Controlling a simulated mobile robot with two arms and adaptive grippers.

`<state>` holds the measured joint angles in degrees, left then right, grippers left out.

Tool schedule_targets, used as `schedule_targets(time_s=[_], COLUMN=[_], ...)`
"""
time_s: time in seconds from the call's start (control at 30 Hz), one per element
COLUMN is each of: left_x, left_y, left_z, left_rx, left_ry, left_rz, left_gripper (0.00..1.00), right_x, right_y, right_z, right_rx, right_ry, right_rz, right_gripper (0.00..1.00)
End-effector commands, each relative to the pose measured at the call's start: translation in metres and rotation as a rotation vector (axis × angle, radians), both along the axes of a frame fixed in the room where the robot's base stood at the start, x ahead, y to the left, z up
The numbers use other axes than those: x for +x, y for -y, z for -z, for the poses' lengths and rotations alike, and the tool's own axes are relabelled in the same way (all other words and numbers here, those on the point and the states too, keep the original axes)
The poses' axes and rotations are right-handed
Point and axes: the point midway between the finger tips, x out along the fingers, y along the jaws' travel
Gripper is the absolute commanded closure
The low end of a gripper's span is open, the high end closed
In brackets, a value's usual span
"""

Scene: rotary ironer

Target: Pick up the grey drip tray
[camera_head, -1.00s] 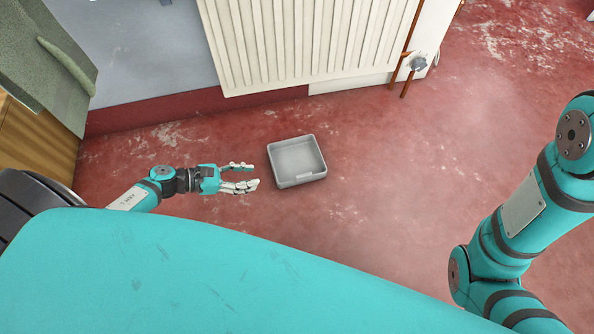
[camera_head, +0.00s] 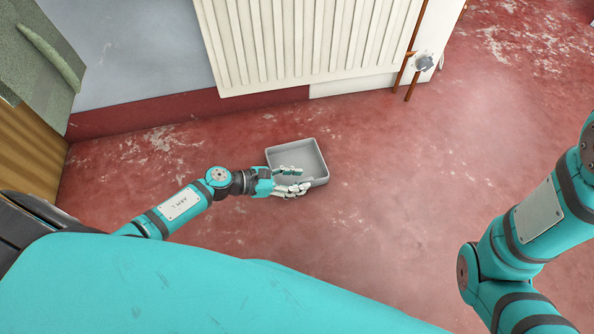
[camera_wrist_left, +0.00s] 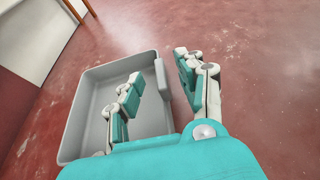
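The grey drip tray (camera_head: 296,154) is a shallow, open rectangular box lying flat on the red floor in the head view. It also shows in the left wrist view (camera_wrist_left: 92,112), with a raised tab on its right-hand wall. My left gripper (camera_head: 305,180) is over the tray's near side, its fingers hiding part of it. In the left wrist view the left gripper (camera_wrist_left: 159,64) is open, with one finger over the tray's inside and the other outside, the tabbed wall between them. I see no clear contact. My right gripper is out of view; only that arm shows.
A white radiator (camera_head: 310,40) stands along the wall behind the tray. Copper pipes with a valve (camera_head: 424,62) are at its right end. A wooden cabinet (camera_head: 30,150) is at the far left. The floor right of the tray is clear.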

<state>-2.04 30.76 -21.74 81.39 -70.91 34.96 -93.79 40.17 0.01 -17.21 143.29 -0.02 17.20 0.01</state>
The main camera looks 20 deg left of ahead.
Motion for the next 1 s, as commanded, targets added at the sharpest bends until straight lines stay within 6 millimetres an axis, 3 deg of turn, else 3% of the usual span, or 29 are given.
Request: schedule_targets(time_s=[0.03, 0.13, 0.43, 0.73, 1.0], left_x=[0.004, 0.011, 0.014, 0.014, 0.014], left_y=[0.007, 0.015, 0.019, 0.019, 0.019], left_z=[0.007, 0.01, 0.01, 0.01, 0.009], left_rx=[-0.001, -0.002, -0.001, -0.001, -0.001], left_ry=[0.003, 0.001, -0.001, -0.001, 0.0], left_rz=[0.001, -0.001, 0.0, 0.0, -0.001], left_gripper=[0.62, 0.62, 0.62, 0.99, 1.0], right_x=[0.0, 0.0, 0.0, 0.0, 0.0], right_y=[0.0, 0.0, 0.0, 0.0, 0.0], right_z=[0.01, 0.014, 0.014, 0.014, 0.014], right_rx=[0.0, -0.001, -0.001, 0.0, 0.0], right_ry=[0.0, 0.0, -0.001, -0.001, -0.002], right_rz=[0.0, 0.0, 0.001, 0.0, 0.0], right_gripper=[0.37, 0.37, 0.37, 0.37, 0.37])
